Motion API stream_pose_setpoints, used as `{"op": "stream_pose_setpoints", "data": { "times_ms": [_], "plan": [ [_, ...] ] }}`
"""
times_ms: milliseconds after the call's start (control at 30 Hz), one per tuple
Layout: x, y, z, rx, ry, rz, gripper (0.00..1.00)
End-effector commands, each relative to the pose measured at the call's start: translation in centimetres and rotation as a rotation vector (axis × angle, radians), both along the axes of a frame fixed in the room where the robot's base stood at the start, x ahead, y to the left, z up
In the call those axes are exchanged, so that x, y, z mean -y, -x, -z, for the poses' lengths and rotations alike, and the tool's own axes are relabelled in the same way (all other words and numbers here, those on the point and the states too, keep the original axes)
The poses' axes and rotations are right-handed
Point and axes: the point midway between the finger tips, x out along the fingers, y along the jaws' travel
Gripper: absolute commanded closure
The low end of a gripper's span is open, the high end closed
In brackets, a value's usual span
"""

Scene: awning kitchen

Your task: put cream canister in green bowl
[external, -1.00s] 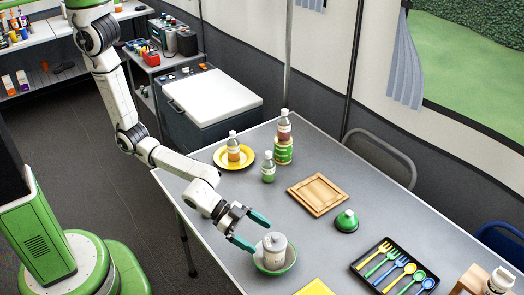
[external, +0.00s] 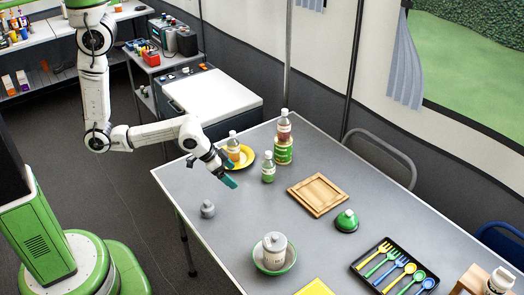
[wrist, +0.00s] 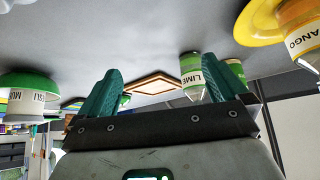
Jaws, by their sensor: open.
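The cream canister (external: 274,253), with a grey lid, stands upright inside the green bowl (external: 289,266) at the table's near edge. The wrist view, which is upside down, shows the canister (wrist: 18,98) in the bowl (wrist: 30,82) at left. My gripper (external: 230,180) is up and to the left of them in the external view, near the yellow plate, apart from canister and bowl. Its teal fingers (wrist: 163,92) are spread with nothing between them. The canister's lower part is hidden by the bowl.
A small grey lidded object (external: 208,209) stands on the table below my gripper. A lime bottle (external: 268,168), a yellow plate (external: 247,161) with a mango bottle (external: 233,148), a wooden board (external: 318,194) and a green-domed item (external: 346,221) stand nearby. The table between gripper and bowl is clear.

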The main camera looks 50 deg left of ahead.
Motion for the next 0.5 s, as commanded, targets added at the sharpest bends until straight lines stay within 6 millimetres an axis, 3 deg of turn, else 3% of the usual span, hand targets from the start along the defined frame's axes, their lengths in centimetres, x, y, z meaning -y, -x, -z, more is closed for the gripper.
{"op": "stream_pose_setpoints", "data": {
  "times_ms": [33,100,200,333,500],
  "plan": [
    [-4.0,0.3,-0.1,-0.075,-0.034,-0.089,0.0],
    [-8.5,1.5,-0.3,-0.185,-0.075,-0.187,0.0],
    [-13.2,3.9,-1.0,-0.323,-0.108,-0.296,0.0],
    [-16.5,6.7,-2.0,-0.446,-0.125,-0.382,0.0],
    [-17.7,8.1,-2.5,-0.505,-0.13,-0.416,0.0]
  ]
}}
